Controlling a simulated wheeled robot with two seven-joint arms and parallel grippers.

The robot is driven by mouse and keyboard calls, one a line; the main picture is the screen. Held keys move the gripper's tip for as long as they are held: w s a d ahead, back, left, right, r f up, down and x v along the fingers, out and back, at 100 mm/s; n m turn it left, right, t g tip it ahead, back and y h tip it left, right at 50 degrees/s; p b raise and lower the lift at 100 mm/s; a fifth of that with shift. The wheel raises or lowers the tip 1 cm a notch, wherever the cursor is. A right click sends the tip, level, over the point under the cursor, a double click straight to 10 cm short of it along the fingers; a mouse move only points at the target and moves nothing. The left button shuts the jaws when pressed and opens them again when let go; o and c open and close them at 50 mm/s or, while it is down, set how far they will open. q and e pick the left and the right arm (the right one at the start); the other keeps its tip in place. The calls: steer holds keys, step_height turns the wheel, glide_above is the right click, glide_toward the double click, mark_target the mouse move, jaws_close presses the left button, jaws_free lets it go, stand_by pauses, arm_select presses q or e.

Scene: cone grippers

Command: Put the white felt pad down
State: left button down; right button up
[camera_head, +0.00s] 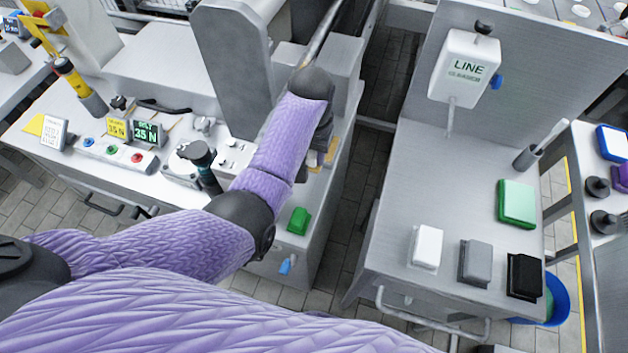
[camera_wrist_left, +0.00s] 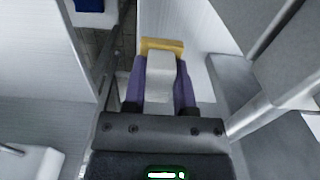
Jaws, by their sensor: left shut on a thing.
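My left gripper (camera_wrist_left: 160,80) has purple fingers, which are shut on both sides of a pale block, the white felt pad (camera_wrist_left: 160,68). A tan strip (camera_wrist_left: 162,46) shows at the pad's far end. In the head view my left gripper (camera_head: 320,160) is mostly hidden behind my purple-sleeved forearm, by the right edge of the left bench. Only tan and dark bits show there, and I cannot tell whether the pad touches anything. My right gripper is not in view.
The right bench (camera_head: 410,190) carries a white block (camera_head: 428,247), a grey block (camera_head: 476,262), a black block (camera_head: 524,276) and a green block (camera_head: 517,204). A dispenser (camera_head: 465,68) hangs above it. A floor gap (camera_head: 365,190) separates the benches. The right bench's middle is clear.

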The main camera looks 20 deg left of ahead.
arm_select(q)
steer(key=b, duration=0.5)
glide_toward(312, 189)
step_height(312, 189, down, 5)
steer(key=shift+f, duration=0.15)
steer(key=shift+f+p, duration=0.3)
steer(key=shift+f, duration=0.15)
steer(key=shift+c, duration=2)
jaws_free()
steer(key=shift+f, duration=0.1)
